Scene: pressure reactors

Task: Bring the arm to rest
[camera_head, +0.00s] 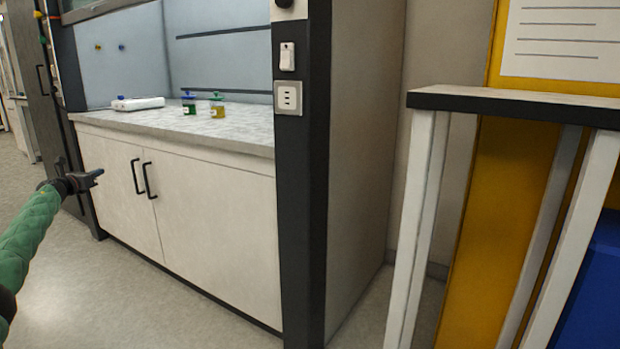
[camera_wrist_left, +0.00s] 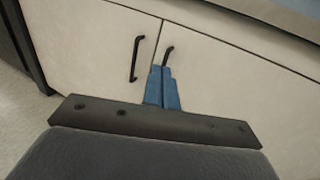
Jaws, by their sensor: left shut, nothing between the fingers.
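My left arm (camera_head: 28,238), in a green sleeve, comes in from the left in the head view. Its gripper (camera_head: 98,174) is in front of the fume hood's lower cabinet, below the worktop level. In the left wrist view the two blue fingers of the left gripper (camera_wrist_left: 162,72) are together, with nothing between them. Behind them are the cabinet doors and two black handles; I cannot tell how far off these are. My right gripper is not in view.
The fume hood worktop (camera_head: 235,136) holds a white device (camera_head: 138,103) and two small jars, one green (camera_head: 189,104) and one yellow (camera_head: 217,107). Black handles (camera_head: 149,180) stick out from the cabinet doors. A tall white-legged table (camera_head: 510,103) stands at right. Floor at left is clear.

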